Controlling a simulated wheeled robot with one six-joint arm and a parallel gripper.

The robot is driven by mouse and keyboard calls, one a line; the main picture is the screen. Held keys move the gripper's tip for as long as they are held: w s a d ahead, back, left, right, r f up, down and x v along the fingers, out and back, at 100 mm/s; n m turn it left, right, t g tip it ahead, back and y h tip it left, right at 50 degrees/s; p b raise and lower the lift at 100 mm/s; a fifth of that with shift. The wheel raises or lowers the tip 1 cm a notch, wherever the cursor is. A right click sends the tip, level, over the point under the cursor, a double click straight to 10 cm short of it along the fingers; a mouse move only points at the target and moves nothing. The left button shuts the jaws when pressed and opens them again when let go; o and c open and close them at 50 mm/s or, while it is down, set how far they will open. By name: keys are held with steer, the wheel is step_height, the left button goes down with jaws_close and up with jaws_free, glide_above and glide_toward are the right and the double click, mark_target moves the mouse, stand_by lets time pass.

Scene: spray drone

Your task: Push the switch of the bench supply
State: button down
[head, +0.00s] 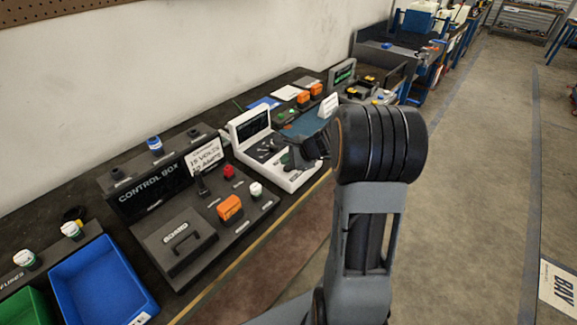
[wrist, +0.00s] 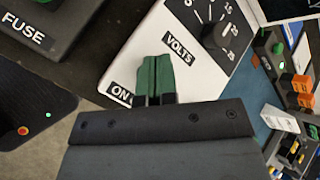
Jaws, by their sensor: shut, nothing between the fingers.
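The bench supply is a white unit (head: 249,124) with an upright screen panel and a sloped front, standing on the bench in the head view. In the wrist view its white face (wrist: 130,62) shows a black VOLTS dial (wrist: 215,35) and an ON label (wrist: 120,94). My gripper (head: 288,160) is over the right part of the supply. Its green fingertips (wrist: 154,78) are together and empty, between the ON label and the VOLTS label. The switch is not visible; the fingers cover the area beside the ON label. I cannot tell whether they touch the face.
A dark control box (head: 150,185) with an orange part (head: 229,207) stands left of the supply. A blue bin (head: 100,285) is at the near left. More bench equipment, including orange parts (head: 303,97), lies beyond.

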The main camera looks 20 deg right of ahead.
mark_target(288, 168)
steer(key=shift+r, duration=0.1)
step_height(288, 168, up, 6)
steer(key=p, duration=0.4)
stand_by(0.6)
